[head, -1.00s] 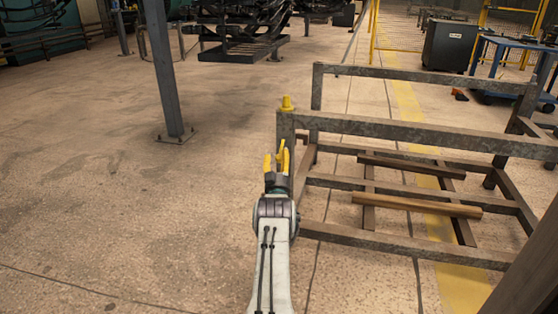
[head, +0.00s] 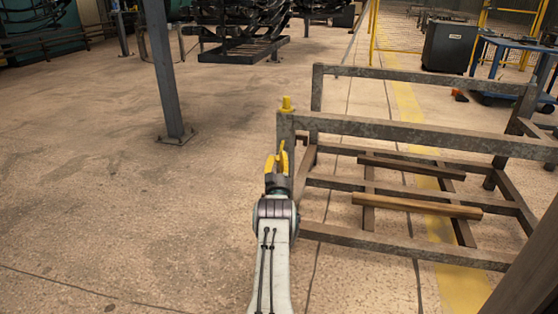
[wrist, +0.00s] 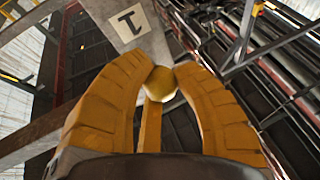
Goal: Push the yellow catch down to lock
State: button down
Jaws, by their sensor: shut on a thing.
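My gripper (head: 279,155) has yellow fingers and is in front of the near left corner post of the metal rack (head: 400,131). In the wrist view its fingers are shut on a round yellow knob (wrist: 162,82), which I take as the end of the yellow catch. The fingertips touch the knob at both sides, and a third finger shows below it. In the head view the knob is hidden among the fingers. A yellow cap-like piece (head: 287,104) sits on top of the same post, above and apart from my gripper.
A grey column (head: 163,75) stands at the left. A wooden bar (head: 415,205) lies low across the rack. A dark post edge (head: 530,270) is close at the lower right. The floor at the left is clear.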

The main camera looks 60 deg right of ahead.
jog(key=shift+w+d+f, duration=0.1)
jog(key=shift+d+f, duration=0.1)
jog(key=shift+f, duration=0.15)
jog(key=c, duration=1)
grip_release()
jog(key=shift+o, duration=0.2)
jog(key=shift+r, duration=0.1)
jog(key=shift+a, duration=0.1)
jog(key=v, duration=1.2)
